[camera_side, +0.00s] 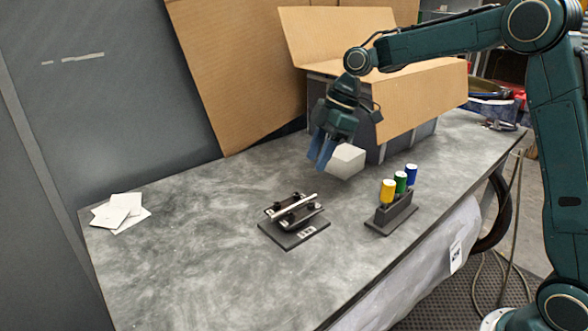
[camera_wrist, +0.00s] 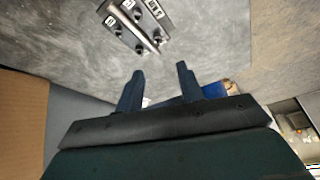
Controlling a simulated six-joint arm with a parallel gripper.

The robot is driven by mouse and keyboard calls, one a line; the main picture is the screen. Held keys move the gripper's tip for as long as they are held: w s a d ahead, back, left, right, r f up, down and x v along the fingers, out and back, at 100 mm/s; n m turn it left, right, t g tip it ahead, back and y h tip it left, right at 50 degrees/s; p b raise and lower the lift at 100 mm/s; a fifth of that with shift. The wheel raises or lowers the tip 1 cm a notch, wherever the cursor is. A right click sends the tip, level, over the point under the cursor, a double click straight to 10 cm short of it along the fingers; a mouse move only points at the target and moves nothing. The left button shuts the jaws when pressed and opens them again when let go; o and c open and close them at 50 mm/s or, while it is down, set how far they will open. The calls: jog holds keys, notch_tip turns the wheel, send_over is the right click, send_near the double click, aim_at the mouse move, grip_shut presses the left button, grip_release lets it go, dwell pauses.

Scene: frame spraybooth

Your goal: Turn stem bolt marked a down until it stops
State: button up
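A dark base plate (camera_side: 291,237) lies on the grey table, with two dark clamp pieces, small bolts and a silver tube (camera_side: 294,208) across it. In the wrist view this fixture is at the top, with the tube (camera_wrist: 134,24) slanting across and small white marked labels (camera_wrist: 112,21) beside the bolts. The letters are too small to read surely, so I cannot tell which stem bolt is a. My gripper (camera_side: 321,152) hangs above the table, behind and right of the fixture, apart from it. Its blue fingers (camera_wrist: 159,77) are spread, with nothing held between them.
A dark rack (camera_side: 391,220) with yellow, green and blue-capped items stands right of the fixture. A white block (camera_side: 346,161) shows beside my gripper. A large open cardboard-flapped bin (camera_side: 420,95) stands behind. White cards (camera_side: 121,211) lie far left. The table's left middle is clear.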

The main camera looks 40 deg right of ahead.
aim_at(289, 218)
jog(key=shift+w+d+f, duration=0.1)
jog(key=shift+w+f, duration=0.3)
jog(key=x, duration=1.3)
jog(key=shift+a+f, duration=0.3)
grip_shut()
